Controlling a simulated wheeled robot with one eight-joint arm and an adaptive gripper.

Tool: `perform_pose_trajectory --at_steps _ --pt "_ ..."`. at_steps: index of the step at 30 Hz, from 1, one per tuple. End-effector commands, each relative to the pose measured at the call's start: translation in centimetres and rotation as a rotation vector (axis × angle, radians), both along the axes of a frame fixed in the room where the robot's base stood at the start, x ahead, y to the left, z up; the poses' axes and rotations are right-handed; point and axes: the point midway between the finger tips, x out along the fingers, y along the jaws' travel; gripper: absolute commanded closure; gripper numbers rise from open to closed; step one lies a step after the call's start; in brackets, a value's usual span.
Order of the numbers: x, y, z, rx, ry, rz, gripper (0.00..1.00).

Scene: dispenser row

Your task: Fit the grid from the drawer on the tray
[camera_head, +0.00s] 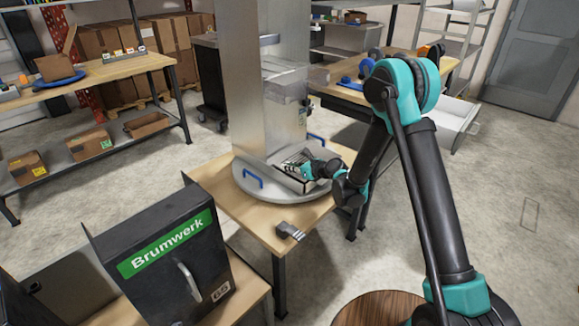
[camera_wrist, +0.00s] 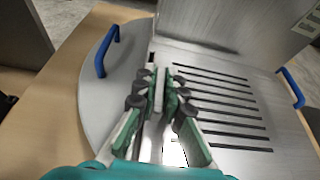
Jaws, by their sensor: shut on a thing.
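The round metal tray (camera_head: 272,203) with blue side handles sits at the foot of a tall steel column on a wooden table. Its left part also shows in the wrist view (camera_wrist: 98,92). The grid, a grey metal plate with several long dark slots (camera_wrist: 235,112), is over the tray, at the right of my gripper (camera_wrist: 165,92). The fingers are shut at its left side. In the head view my gripper (camera_head: 312,170) is low over the tray by the grid (camera_head: 293,161). I cannot tell whether the grid rests flat on the tray or is just above it.
An open pale drawer (camera_head: 447,122) sticks out from the bench at the back right. A small grey part (camera_head: 290,231) lies on the table's front edge. A dark Brumwerk box (camera_head: 175,262) stands at the front left. The floor on the right is clear.

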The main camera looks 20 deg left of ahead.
Motion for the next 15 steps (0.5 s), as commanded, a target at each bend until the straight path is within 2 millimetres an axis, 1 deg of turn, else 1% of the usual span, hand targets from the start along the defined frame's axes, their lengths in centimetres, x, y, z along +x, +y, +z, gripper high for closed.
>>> perform_pose_trajectory --at_steps 10,11,15 --pt "0.02 0.01 -0.79 0.000 0.000 0.000 1.00" --pt "0.03 0.02 -0.78 0.000 0.000 0.000 0.88" --pt "0.01 0.01 -0.75 0.000 0.000 0.000 0.70"
